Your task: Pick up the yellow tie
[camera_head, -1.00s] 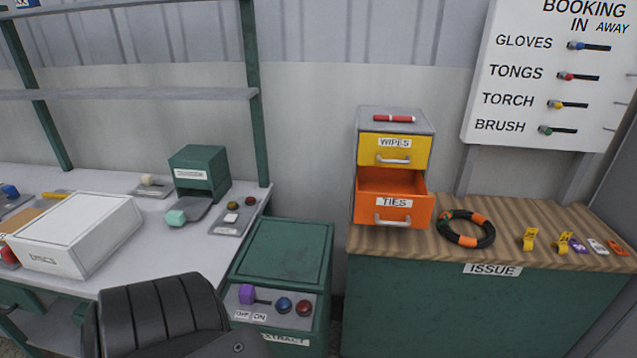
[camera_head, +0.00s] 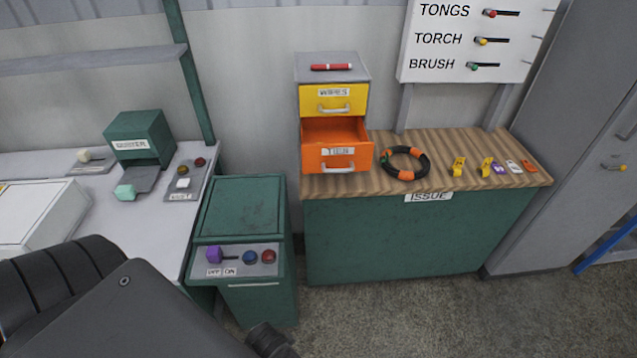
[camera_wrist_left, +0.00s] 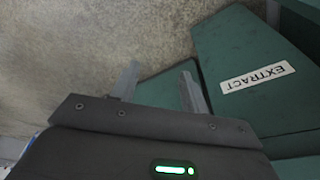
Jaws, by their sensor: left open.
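Two small yellow pieces stand on the wooden counter: a left yellow piece (camera_head: 458,167) and a right yellow piece (camera_head: 487,167). I cannot tell whether either is the yellow tie. The orange drawer (camera_head: 338,158) labelled TIES is pulled out under the yellow WIPES drawer (camera_head: 333,100); I make out no tie inside it. My left gripper (camera_wrist_left: 160,80) is open and empty in the left wrist view, above the floor beside the green EXTRACT box (camera_wrist_left: 235,60). It is well away from the counter. In the head view my left arm fills the lower left. My right gripper is not in view.
A black and orange hose ring (camera_head: 404,163) lies on the counter (camera_head: 380,190) beside the drawers. Purple, white and orange tags lie right of the yellow pieces. The green EXTRACT unit (camera_head: 243,207) stands between desk and counter. The floor (camera_head: 400,310) before the counter is clear.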

